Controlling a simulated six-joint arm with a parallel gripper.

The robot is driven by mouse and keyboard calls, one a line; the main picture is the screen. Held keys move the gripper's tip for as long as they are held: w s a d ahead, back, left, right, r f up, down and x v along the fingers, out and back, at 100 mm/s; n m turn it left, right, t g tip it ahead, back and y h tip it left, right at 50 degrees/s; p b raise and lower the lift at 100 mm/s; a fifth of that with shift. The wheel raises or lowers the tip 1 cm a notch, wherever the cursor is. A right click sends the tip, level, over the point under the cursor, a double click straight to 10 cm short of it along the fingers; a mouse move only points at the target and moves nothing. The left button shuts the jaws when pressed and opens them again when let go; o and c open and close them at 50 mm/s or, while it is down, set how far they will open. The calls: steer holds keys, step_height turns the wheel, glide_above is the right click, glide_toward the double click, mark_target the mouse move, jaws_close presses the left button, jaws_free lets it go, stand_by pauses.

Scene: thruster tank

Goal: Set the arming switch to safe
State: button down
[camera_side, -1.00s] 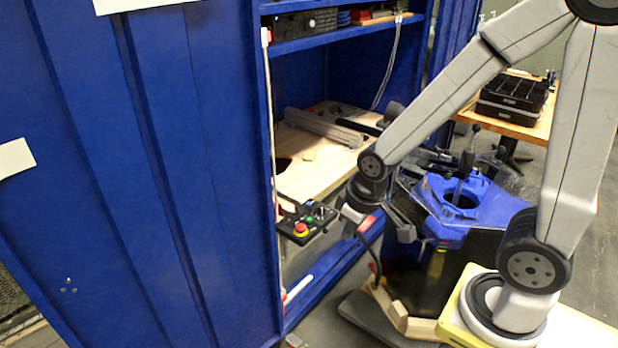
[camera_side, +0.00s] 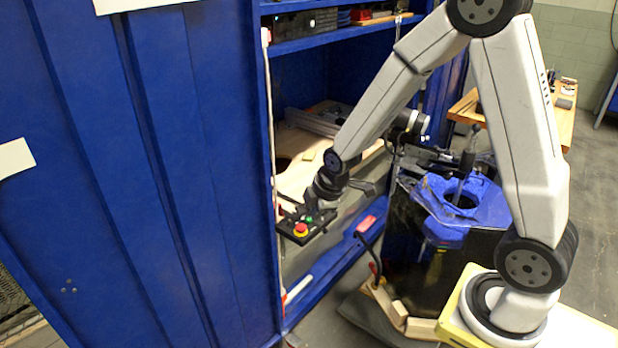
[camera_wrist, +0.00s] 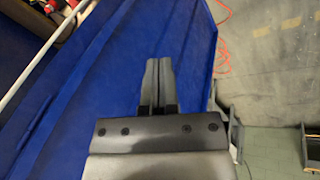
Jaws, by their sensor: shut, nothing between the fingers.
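The control box (camera_side: 304,222) is a small black panel at the cabinet opening in the side view. It carries a red knob on a yellow base (camera_side: 301,229) and a few small buttons. The arming switch cannot be told apart at this size. My gripper (camera_side: 308,204) is at the back edge of the box, partly in front of it; I cannot tell whether it touches. In the wrist view my gripper (camera_wrist: 157,68) is shut and empty, its two fingers side by side. The box is not clearly seen in that view.
A blue cabinet (camera_side: 150,180) fills the left, with a wooden shelf (camera_side: 300,172) inside. A white rod (camera_side: 269,120) runs down its edge. A blue machine (camera_side: 462,200) stands right of the box. Blue metal (camera_wrist: 90,85) lies behind my fingers in the wrist view.

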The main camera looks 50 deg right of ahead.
steer(key=w+d+f+n+t, duration=0.1)
steer(key=w+d+f+n, duration=0.35)
steer(key=w+n, duration=0.3)
steer(key=n+t+h, duration=0.1)
steer(key=n, duration=0.9)
glide_toward(288, 228)
steer(key=shift+v, duration=1.95)
steer(key=shift+f, duration=0.1)
steer(key=shift+x, duration=4.85)
steer(key=shift+d, duration=0.2)
steer(key=shift+w+a+g, duration=0.25)
steer(key=shift+g, duration=0.35)
steer(key=shift+w+d+r+g, duration=0.1)
steer(key=shift+d+r+g, duration=0.1)
steer(key=shift+g, duration=0.4)
